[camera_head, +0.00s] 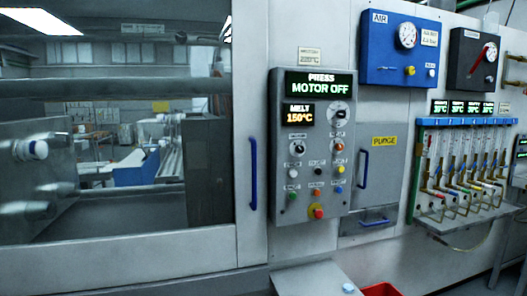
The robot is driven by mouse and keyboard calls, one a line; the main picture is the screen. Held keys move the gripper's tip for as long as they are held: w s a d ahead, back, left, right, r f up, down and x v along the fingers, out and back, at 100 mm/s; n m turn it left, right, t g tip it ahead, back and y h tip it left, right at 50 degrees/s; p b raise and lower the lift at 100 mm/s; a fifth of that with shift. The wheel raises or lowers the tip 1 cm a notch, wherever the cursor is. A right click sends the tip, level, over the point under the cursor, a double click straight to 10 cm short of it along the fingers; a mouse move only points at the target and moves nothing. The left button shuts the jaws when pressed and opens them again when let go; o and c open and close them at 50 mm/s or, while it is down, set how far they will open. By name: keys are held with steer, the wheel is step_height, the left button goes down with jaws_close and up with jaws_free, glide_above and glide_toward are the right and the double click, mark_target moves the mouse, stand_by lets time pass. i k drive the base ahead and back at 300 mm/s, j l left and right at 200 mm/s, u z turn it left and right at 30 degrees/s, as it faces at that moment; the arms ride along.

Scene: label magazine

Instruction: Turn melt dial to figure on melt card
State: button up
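A grey control panel (311,205) hangs on the machine front at the middle. Its melt display (299,115) reads MELT 150°C in amber. A white card (309,56) above the panel reads what looks like 220°C; its top line is too small to read surely. A round dial (339,114) with a pale plate is right of the display. A dark knob (297,148) with a small label is below the display. I cannot tell from the labels which is the melt dial. My gripper is not in view.
A green display (318,85) reads PRESS MOTOR OFF. Several buttons and a red emergency knob (317,212) sit lower on the panel. A blue door handle (253,174) is left, a PURGE door (385,141) right. A red bin (382,290) is at the bottom.

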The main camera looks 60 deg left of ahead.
mark_target(341, 114)
steer(key=u, duration=1.95)
